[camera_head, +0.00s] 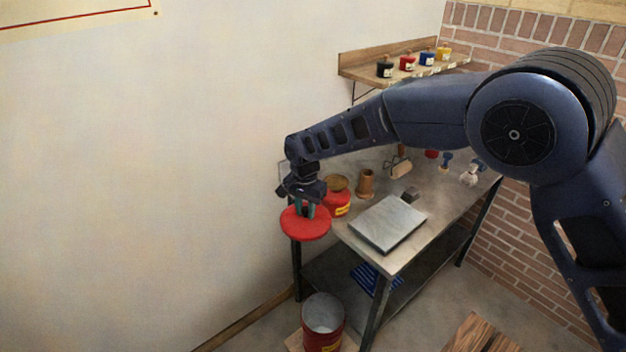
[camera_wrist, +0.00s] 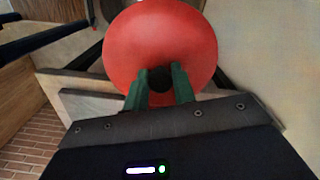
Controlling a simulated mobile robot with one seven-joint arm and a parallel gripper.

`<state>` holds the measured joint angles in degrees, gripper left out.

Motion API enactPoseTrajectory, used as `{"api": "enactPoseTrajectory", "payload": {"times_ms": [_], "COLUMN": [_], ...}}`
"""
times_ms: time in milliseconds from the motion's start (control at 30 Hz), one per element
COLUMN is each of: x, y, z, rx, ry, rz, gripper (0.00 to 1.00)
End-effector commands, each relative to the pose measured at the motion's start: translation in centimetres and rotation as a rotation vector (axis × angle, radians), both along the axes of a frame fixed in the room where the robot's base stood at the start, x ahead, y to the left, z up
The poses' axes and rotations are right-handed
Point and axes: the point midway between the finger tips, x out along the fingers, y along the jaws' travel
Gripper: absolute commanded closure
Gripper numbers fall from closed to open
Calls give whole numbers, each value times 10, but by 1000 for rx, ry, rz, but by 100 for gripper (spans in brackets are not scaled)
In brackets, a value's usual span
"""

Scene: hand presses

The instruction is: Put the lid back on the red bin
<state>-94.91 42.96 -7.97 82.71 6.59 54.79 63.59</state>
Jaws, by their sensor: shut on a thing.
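The red lid (camera_head: 306,224) is a round disc held level under my gripper (camera_head: 305,208), in the air off the near left end of the bench. In the wrist view the lid (camera_wrist: 160,40) fills the upper middle, and the green fingers of my gripper (camera_wrist: 160,85) are closed on a dark knob at its middle. The red bin (camera_head: 323,325) stands low at the bottom of the head view, below the lid and a little to the right. Its top is open and its grey inside shows. Its lower part is cut off by the picture's edge.
The metal bench (camera_head: 440,215) carries a grey slab (camera_head: 388,223), a red tin (camera_head: 337,203) with a brown top, and a wooden cylinder (camera_head: 366,183). A bench leg stands close beside the bin. A wall shelf (camera_head: 360,75) holds several small pots. A wooden piece (camera_head: 480,335) lies lower right.

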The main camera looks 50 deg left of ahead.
Motion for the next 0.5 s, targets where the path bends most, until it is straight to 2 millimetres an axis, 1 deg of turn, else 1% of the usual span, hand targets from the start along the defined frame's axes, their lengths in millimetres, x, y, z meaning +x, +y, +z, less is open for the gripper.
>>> {"api": "enactPoseTrajectory", "payload": {"times_ms": [33,100,167,200,267,300,400,500], "x": [-5,-10,-14,-16,-20,-23,-28,-32], "y": [-8,-18,-26,-32,-42,-50,-69,-88], "z": [-21,-47,-69,-84,-105,-119,-154,-185], "rx": [-7,-7,-6,-6,-6,-6,-7,-6], "ry": [1,1,0,0,0,0,-1,-1], "rz": [-22,-59,-90,-111,-142,-163,-214,-265], "gripper": [99,99,99,99,99,99,99,99]}}
